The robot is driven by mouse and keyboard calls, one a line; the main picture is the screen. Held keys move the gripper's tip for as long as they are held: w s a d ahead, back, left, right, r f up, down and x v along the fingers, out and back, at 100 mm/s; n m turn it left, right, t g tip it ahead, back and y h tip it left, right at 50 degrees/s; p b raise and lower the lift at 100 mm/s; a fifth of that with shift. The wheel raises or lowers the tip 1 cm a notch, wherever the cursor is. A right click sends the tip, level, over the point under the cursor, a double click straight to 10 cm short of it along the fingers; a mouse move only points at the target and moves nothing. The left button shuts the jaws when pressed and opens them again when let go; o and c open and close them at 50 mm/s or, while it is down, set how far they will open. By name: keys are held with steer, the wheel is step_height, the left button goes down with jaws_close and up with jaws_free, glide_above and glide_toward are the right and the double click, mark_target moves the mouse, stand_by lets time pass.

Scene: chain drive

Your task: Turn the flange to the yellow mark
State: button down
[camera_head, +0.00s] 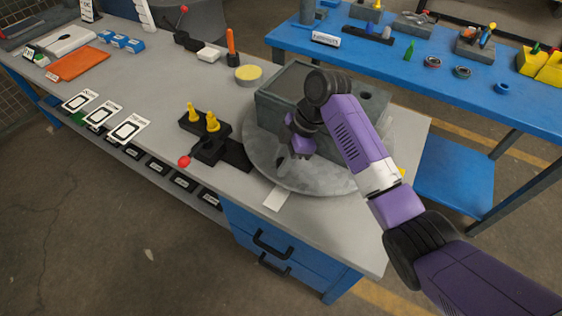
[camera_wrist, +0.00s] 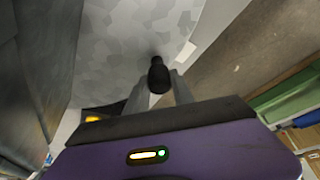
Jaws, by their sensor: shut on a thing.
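The flange (camera_head: 268,168) is a large round grey disc on the bench, in front of a grey metal housing; my arm hides part of it. It fills the top of the wrist view (camera_wrist: 125,45). My gripper (camera_head: 302,148) is over the disc. In the wrist view my gripper (camera_wrist: 158,92) has its two fingers on either side of a black handle (camera_wrist: 158,75) that stands on the flange. A small yellow patch (camera_head: 402,171) shows beside my arm at the right; I cannot tell whether it is the yellow mark.
A black clamp with yellow knobs (camera_head: 212,122) and a red ball lever (camera_head: 184,161) stand left of the flange. The grey housing (camera_head: 285,90) is behind it. A white card (camera_head: 277,199) lies at its front edge. A blue table (camera_head: 400,60) stands behind.

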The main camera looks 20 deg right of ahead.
steer(key=shift+s+d+n, duration=0.25)
steer(key=shift+s+n, duration=0.05)
steer(key=shift+s, duration=0.1)
steer(key=c, duration=1.1)
jaws_free()
steer(key=shift+d+r, duration=0.1)
steer(key=b+v, duration=0.1)
steer(key=v, duration=0.6)
steer(key=shift+r, duration=0.3)
